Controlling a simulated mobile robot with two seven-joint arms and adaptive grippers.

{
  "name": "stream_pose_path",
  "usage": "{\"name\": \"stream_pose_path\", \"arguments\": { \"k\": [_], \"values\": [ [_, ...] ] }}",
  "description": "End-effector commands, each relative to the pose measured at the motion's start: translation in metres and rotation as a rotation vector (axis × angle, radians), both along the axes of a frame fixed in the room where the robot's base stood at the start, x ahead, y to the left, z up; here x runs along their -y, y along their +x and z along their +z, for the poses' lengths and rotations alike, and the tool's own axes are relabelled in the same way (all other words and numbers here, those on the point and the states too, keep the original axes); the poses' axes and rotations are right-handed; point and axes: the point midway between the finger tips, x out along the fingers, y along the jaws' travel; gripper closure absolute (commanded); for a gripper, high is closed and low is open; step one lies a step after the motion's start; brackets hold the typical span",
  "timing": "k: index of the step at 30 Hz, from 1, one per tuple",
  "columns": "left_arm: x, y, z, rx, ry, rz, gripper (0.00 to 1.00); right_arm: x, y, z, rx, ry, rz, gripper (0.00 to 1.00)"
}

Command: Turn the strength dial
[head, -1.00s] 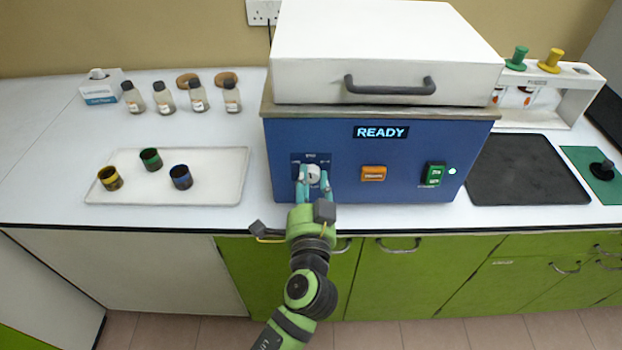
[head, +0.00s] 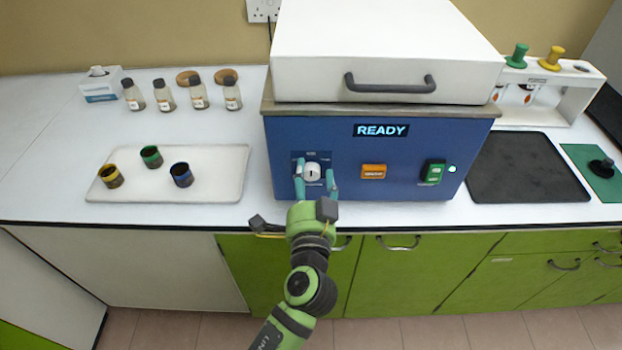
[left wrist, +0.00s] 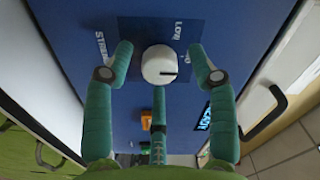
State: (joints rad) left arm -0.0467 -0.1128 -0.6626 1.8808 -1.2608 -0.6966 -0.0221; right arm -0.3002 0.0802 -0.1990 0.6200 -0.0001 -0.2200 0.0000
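The strength dial (head: 312,172) is a white round knob on a dark blue plate at the left of the blue machine front (head: 400,150). It also shows in the left wrist view (left wrist: 159,65), with a dark pointer line pointing to the right there. My left gripper (head: 316,172) is in front of the dial with its teal fingers apart, one on each side. In the left wrist view the fingertips (left wrist: 160,60) show clear gaps to the knob. The label around the knob is partly readable. My right gripper is not in view.
An orange button (head: 373,171) and a green switch (head: 433,172) sit right of the dial. A display (head: 381,130) reads READY. A white tray (head: 225,172) with three small cups lies left of the machine. A black mat (head: 525,168) lies to its right.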

Motion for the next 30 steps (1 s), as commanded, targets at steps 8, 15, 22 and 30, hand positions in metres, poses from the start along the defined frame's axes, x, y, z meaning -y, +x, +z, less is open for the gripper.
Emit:
{"name": "stream_pose_path", "arguments": {
  "k": [8, 15, 22, 30],
  "values": [
    [0.001, -0.009, -0.002, -0.003, 0.0, -0.002, 0.43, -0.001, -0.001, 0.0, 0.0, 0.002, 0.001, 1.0],
    [0.0, -0.055, -0.002, -0.006, 0.0, -0.002, 0.43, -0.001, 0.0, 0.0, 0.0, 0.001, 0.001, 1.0],
    [0.0, -0.099, -0.002, -0.004, 0.001, -0.001, 0.43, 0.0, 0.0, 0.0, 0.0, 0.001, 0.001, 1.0],
    [0.0, -0.12, 0.0, -0.001, 0.0, 0.0, 0.43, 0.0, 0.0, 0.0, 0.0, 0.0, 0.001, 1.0]
  ]
}}
